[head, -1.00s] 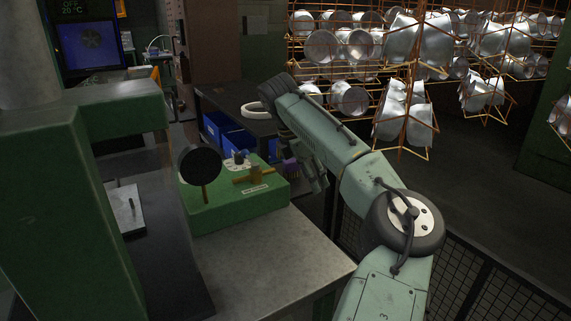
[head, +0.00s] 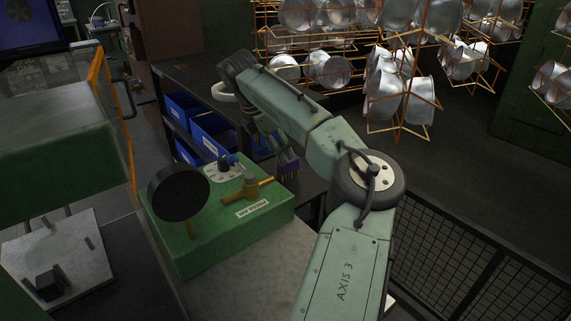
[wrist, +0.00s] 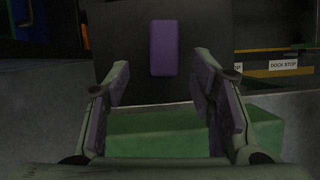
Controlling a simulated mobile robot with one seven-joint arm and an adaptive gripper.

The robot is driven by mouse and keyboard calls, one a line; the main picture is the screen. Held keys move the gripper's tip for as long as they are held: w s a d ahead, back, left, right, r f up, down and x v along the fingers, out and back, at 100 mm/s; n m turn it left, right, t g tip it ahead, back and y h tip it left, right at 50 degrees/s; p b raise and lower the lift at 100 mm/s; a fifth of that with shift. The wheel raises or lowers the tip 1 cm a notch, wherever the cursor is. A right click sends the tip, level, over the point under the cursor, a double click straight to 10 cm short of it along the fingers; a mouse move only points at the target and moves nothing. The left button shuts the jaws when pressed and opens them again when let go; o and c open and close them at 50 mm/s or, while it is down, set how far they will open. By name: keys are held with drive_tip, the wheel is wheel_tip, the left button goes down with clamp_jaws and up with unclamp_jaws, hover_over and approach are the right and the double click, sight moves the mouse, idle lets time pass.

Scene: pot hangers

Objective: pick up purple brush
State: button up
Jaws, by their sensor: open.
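The purple brush (wrist: 164,48) shows in the wrist view as an upright purple block against a dark panel, ahead of and between my fingertips. The brush lies beyond the fingertips, and I see no contact. In the head view my arm covers much of the area around the gripper.
A green box (head: 225,228) with a round black disc (head: 178,193) and a brass valve (head: 248,190) stands left of my gripper. Blue bins (head: 212,133) sit on a shelf behind. A mesh fence (head: 455,255) is at right.

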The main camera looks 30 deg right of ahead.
sight(288, 166)
drive_tip(key=p+x, duration=0.1)
drive_tip(key=x, duration=0.6)
drive_tip(key=shift+s+d+f+p, duration=0.1)
drive_tip(key=shift+s+d+p, duration=0.1)
drive_tip(key=shift+d+p, duration=0.15)
drive_tip(key=shift+c, duration=0.2)
clamp_jaws()
